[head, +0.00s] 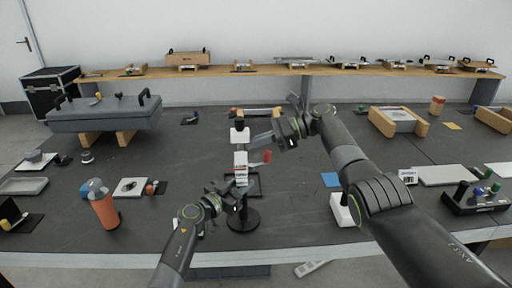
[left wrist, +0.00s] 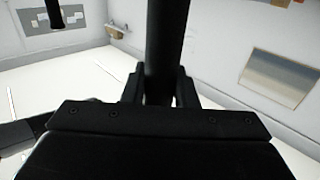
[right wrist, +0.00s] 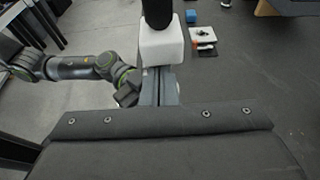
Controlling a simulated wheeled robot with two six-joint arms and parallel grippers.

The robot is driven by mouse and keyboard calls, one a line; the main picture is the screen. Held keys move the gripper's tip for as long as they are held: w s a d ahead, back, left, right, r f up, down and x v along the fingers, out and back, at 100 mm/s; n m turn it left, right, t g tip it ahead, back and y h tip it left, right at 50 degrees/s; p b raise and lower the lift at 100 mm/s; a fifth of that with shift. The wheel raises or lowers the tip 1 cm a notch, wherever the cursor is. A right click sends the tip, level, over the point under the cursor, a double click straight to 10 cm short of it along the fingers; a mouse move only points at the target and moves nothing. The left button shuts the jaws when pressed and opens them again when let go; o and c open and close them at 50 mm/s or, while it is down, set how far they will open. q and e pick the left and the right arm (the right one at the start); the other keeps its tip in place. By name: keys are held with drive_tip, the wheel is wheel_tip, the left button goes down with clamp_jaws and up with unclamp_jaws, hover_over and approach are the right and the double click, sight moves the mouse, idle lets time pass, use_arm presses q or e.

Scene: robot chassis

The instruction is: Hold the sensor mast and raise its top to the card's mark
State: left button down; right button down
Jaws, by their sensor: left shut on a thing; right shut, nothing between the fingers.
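The sensor mast stands upright on a round black base (head: 243,219) at front centre. It has a white block (head: 240,136) near its top and a white collar with red markings (head: 240,160) lower down. My left gripper (head: 237,202) is shut around the dark lower pole, which also shows between its fingers in the left wrist view (left wrist: 165,45). My right gripper (head: 262,139) is shut and empty beside the mast top. In the right wrist view its fingertips are close to the white block (right wrist: 161,43); I cannot tell if they touch. I cannot pick out the card's mark.
A red piece (head: 267,156) sits just right of the mast. A grey case (head: 105,113) on wooden blocks is at the back left. The table between these is mostly clear.

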use_arm(q)
drive_tip(key=shift+a+f, duration=0.1)
use_arm(e)
drive_tip(key=shift+r, duration=0.25)
drive_tip(key=v, duration=0.9)
drive_tip(key=shift+d, duration=0.45)
use_arm(q)
drive_tip(key=c, duration=1.1)
unclamp_jaws()
drive_tip(key=shift+o, duration=0.5)
drive_tip(key=o, duration=0.5)
